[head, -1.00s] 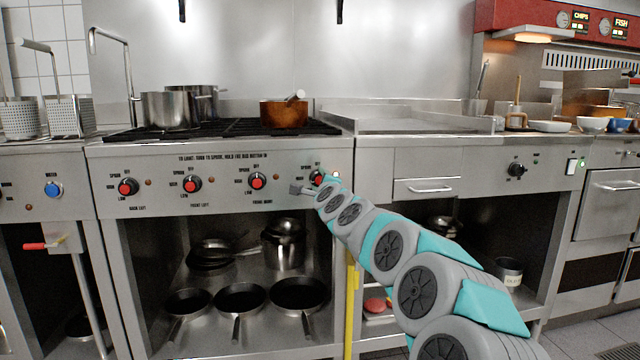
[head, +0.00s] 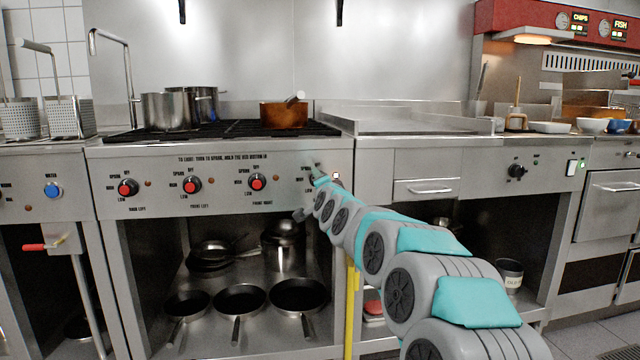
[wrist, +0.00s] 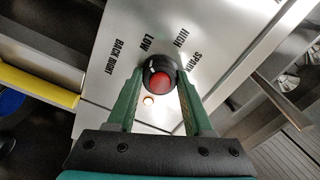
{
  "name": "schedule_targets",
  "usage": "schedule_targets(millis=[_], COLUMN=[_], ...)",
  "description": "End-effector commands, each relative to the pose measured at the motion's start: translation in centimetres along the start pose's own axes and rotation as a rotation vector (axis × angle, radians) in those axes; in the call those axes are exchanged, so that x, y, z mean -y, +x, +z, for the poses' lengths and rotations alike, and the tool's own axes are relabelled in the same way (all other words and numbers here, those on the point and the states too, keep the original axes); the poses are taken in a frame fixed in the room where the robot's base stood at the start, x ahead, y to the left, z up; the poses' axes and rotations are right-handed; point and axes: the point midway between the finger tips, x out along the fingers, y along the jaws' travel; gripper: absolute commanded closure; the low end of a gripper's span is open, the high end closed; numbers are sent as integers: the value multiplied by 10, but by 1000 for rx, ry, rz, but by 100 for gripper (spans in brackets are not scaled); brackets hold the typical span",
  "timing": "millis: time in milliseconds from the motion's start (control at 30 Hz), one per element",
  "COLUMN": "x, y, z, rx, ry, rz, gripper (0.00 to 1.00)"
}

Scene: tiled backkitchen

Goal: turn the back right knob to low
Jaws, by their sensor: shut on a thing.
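The back right knob (wrist: 161,78) is black with a red centre button, beside the BACK RIGHT label in the wrist view. LOW and HIGH are printed around it. My gripper (wrist: 158,85) is shut on this knob, one green finger on each side. A small pale mark shows on the knob's rim, on the side towards LOW; its exact setting is hard to read. A small lamp (wrist: 149,100) glows beside the knob. In the head view my gripper (head: 318,181) is at the right end of the stove panel and hides the knob.
Other red-centred knobs, such as the front right knob (head: 257,181), lie left along the panel. A copper pan (head: 284,115) and steel pots (head: 166,111) stand on the burners. A bluish patch shows at the rear pot. A yellow upright bar (head: 351,305) stands below my arm.

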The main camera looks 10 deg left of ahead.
Motion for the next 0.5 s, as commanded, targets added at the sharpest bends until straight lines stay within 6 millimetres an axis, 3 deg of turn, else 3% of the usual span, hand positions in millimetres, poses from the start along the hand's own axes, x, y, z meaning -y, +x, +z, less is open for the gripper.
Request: schedule_targets(millis=[500], x=[-3], y=[0], z=[3], rx=[6], ry=[-53], rz=[5], gripper=[100])
